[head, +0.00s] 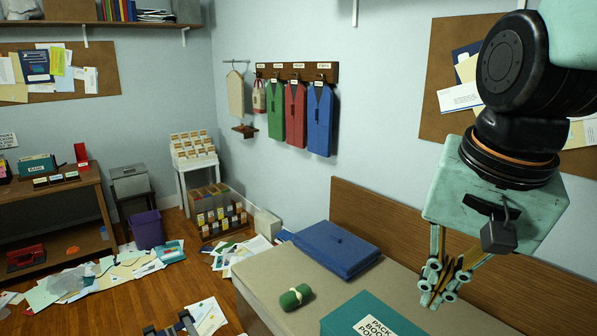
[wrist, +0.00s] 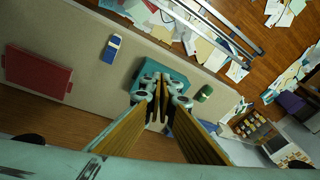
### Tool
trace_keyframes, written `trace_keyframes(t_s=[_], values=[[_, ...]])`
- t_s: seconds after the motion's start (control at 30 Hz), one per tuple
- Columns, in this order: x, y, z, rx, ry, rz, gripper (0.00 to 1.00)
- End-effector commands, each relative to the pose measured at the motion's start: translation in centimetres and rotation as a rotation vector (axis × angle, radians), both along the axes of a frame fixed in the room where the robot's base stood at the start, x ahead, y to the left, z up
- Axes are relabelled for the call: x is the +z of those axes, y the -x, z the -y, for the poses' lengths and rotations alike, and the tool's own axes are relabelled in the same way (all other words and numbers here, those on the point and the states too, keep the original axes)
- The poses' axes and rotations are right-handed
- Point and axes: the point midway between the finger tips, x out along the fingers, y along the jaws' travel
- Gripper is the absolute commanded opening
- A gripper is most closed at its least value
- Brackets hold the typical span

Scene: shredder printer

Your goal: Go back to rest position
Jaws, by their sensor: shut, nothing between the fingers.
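My gripper (head: 438,291) hangs at the right of the head view, pointing down above the long beige bench. Its fingers are together with nothing between them. The fingers also show in the middle of the wrist view (wrist: 162,88), in front of a teal box. The arm above it is partly cut off by the picture's edge. The gripper looks apart from everything on the bench.
On the bench (head: 262,277) lie a labelled teal box (head: 372,318), a green roll (head: 294,297) and a folded blue item (head: 330,246). The wrist view adds a red flat item (wrist: 38,75) and a small blue-and-white item (wrist: 112,46). Papers litter the floor.

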Motion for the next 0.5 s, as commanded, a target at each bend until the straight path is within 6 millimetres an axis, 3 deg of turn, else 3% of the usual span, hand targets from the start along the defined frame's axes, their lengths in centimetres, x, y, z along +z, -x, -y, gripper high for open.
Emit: trace_keyframes(t_s=[0.5], values=[[1.3, 7.6, 0.2, 0.303, 0.099, 0.055, 0.0]])
